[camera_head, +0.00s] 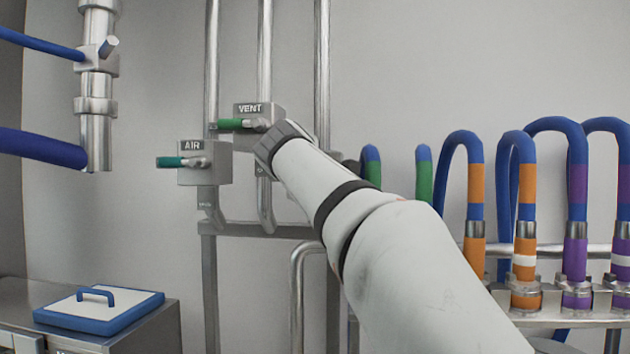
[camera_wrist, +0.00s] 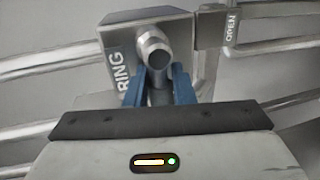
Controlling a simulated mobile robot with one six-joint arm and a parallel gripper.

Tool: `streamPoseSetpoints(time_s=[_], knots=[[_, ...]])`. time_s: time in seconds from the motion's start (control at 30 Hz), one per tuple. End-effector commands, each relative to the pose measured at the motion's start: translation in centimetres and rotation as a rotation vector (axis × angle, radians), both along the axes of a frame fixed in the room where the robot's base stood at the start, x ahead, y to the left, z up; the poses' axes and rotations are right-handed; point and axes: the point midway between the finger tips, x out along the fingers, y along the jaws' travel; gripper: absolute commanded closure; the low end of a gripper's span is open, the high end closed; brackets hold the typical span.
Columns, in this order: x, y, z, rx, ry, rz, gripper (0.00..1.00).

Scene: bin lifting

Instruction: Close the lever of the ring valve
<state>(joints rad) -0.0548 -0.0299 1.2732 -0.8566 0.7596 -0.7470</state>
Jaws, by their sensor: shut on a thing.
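The ring valve (camera_wrist: 124,38) is a grey metal box lettered "RING" in the wrist view, with the lettering running sideways. Its lever (camera_wrist: 154,48) has a round metal hub on the front, and a grey stem runs down from it in the picture. My gripper (camera_wrist: 158,76) has its two blue fingers on either side of this stem, shut on it. A plate lettered "OPEN" (camera_wrist: 231,27) sits at the valve's right. In the head view my arm hides the ring valve and my gripper.
The vent valve (camera_head: 270,112) and the air valve (camera_head: 216,160), each with a green lever, stand left of my arm. Vertical pipes (camera_head: 264,60) run behind them. Banded blue hoses (camera_head: 475,170) stand at right. A blue-rimmed lid (camera_head: 60,316) lies on a cabinet at lower left.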

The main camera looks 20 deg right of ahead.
Motion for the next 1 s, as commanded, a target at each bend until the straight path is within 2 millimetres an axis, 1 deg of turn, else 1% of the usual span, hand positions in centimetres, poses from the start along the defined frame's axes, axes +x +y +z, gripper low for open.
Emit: streamPoseSetpoints(time_s=[0.43, 0.47, 0.63, 0.7, 0.9, 1.0], knots=[[-0.04, -0.09, -0.07, 0.013, -0.004, -0.003, 1.0], [-0.04, -0.09, -0.08, 0.013, -0.004, -0.003, 0.77], [-0.03, -0.12, -0.07, 0.01, -0.003, -0.003, 0.63], [-0.03, -0.12, -0.06, 0.01, -0.003, -0.003, 0.58], [-0.05, -0.13, -0.04, 0.009, -0.004, -0.003, 0.58], [-0.48, 0.13, 0.02, 0.009, -0.004, -0.002, 0.58]])
